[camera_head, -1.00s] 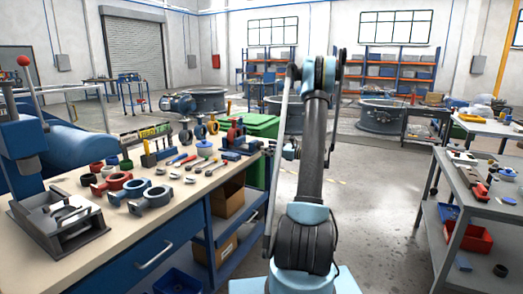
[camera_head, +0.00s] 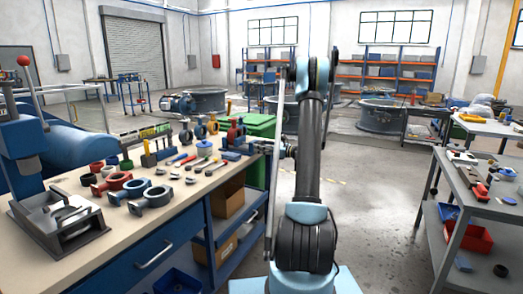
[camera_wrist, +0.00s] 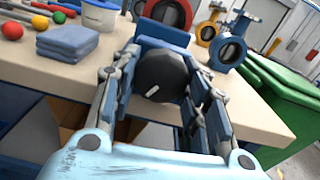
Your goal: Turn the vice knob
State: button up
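The vice knob (camera_wrist: 160,78) is a dark, round, faceted knob with a short white mark on its face. It sticks out from the blue vice (camera_wrist: 165,43) at the edge of the workbench. In the wrist view my gripper (camera_wrist: 163,85) has its fingers apart, one on each side of the knob. I cannot tell whether the pads touch it. In the head view the gripper (camera_head: 284,149) is at the right end of the bench, close to the blue vice (camera_head: 231,156); the knob is not clear there.
The workbench (camera_head: 60,182) holds valve rings, tools and a press at left. Folded blue cloths (camera_wrist: 68,42) and a white tub (camera_wrist: 100,17) lie near the vice. A green bin (camera_wrist: 280,95) stands right of the bench. A grey cart (camera_head: 482,205) stands at right; the floor between is clear.

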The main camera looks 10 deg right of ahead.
jog(key=shift+n, duration=0.5)
jog(key=o, duration=1.1)
jog(key=v, duration=1.2)
